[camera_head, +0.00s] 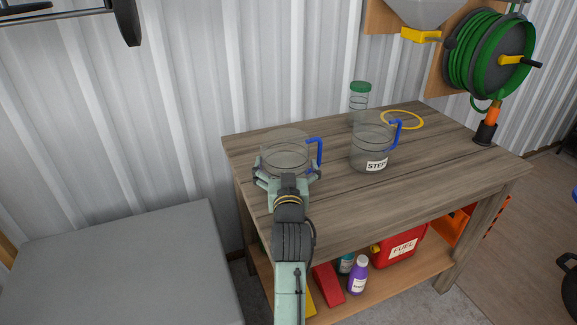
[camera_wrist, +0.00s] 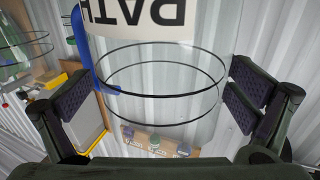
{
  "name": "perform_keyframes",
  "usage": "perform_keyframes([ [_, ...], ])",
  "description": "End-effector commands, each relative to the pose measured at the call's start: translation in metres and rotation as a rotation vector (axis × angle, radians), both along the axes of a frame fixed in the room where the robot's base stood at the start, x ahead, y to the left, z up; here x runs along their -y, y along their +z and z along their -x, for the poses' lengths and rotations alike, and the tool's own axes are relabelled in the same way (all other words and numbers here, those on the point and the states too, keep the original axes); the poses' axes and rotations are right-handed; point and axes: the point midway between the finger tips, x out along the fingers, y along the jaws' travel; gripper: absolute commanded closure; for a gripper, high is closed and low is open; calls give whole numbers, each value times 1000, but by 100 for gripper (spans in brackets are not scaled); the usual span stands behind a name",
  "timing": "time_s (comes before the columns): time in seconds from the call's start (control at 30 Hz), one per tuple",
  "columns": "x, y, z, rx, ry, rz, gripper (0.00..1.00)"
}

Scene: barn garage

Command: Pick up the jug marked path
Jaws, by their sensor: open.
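The clear jug marked PATH (camera_head: 285,148) has a blue handle on its right side and stands upright near the left end of the wooden workbench (camera_head: 440,165). Its label is hidden in the head view. In the wrist view the jug (camera_wrist: 150,65) shows its PATH label upside down at the top. My gripper (camera_head: 287,172) is at the jug's near side, with one finger on each side of it. In the wrist view my gripper (camera_wrist: 160,95) is open, its pads close to the jug's walls; I cannot tell whether either touches.
A second clear jug (camera_head: 369,150) with a STEP-like label and blue handle stands to the right. Behind it are a green-lidded container (camera_head: 360,98) and a yellow ring (camera_head: 402,119). A green hose reel (camera_head: 490,55) hangs at right. A grey box (camera_head: 120,265) stands left.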

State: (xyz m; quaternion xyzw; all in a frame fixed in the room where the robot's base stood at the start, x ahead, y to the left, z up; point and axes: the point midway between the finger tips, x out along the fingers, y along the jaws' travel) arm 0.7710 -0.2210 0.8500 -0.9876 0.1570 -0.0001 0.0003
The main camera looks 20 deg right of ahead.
Motion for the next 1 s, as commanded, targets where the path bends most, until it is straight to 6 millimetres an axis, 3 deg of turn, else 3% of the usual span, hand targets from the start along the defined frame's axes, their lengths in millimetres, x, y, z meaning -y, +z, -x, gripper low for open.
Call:
perform_keyframes([
  [0.2, 8, 1, -23, -1, -1, 1, 0],
  [0.43, 8, 0, -25, 0, 0, 1, 0],
  [1.0, 8, 0, -24, 0, 0, 1, 37],
])
